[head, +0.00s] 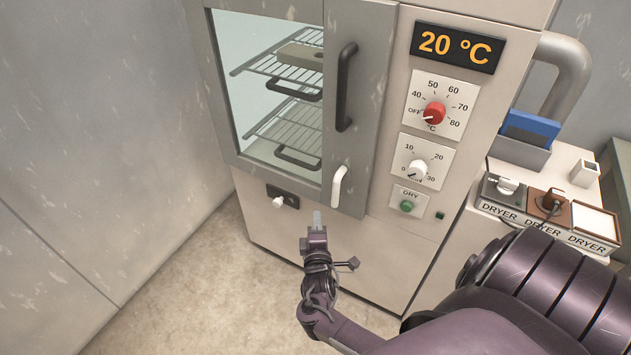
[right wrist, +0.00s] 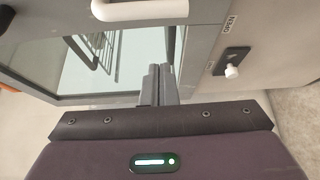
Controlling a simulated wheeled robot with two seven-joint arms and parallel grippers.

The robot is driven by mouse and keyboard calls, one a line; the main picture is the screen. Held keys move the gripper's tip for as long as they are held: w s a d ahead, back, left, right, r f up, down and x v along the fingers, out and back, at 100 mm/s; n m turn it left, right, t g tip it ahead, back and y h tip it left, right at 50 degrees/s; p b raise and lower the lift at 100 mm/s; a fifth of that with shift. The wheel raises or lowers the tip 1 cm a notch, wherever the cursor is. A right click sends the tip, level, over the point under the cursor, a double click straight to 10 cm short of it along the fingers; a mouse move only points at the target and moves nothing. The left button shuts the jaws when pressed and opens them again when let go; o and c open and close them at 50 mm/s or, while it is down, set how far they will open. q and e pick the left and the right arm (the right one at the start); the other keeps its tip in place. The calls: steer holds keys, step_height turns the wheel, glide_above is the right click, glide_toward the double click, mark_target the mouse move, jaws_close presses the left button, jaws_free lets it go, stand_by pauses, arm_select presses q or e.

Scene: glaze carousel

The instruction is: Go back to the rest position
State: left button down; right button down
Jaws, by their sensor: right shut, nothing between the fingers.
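My right gripper (head: 317,222) is in front of the dryer cabinet, just below the lower edge of its glass door. In the right wrist view its two fingers (right wrist: 159,85) are together with nothing between them. The dryer cabinet (head: 290,232) stands in front of me and its door (head: 358,110) looks closed. A white latch handle (head: 339,186) sits low on the door frame, above and to the right of the gripper; a white handle also shows in the wrist view (right wrist: 140,10). My left gripper does not show.
The display (head: 457,47) reads 20 °C, above a red temperature knob (head: 433,113), a white timer knob (head: 416,170) and a green button (head: 406,206). A white knob (head: 279,202) on a black plate is low at left. A side unit with DRYER sockets (head: 505,190) stands at right. Floor at left is clear.

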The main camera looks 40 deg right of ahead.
steer(key=s+a+f+m+g+y, duration=0.1)
steer(key=s+a+f+g+y, duration=0.2)
steer(key=f, duration=0.5)
steer(key=s+a+f+m+g+y, duration=0.1)
steer(key=s+a+f+y, duration=0.1)
steer(key=s+f, duration=0.5)
steer(key=s+a+f+m+g+y, duration=0.1)
steer(key=s+a+f+y, duration=0.15)
steer(key=f, duration=0.75)
steer(key=s+a+f+m+g+y, duration=0.1)
steer(key=s+f, duration=0.3)
steer(key=s, duration=0.5)
steer(key=s+a+f+m+g+y, duration=0.1)
steer(key=s+a+f+m+g, duration=0.1)
steer(key=s, duration=0.6)
steer(key=s+a+f+m+g+y, duration=0.1)
steer(key=s+a+f+m+g, duration=0.1)
steer(key=s+f+g, duration=0.3)
steer(key=s+a+f, duration=0.1)
steer(key=s, duration=0.3)
steer(key=shift+s+f, duration=0.15)
steer(key=shift+s, duration=0.15)
steer(key=shift+s, duration=0.1)
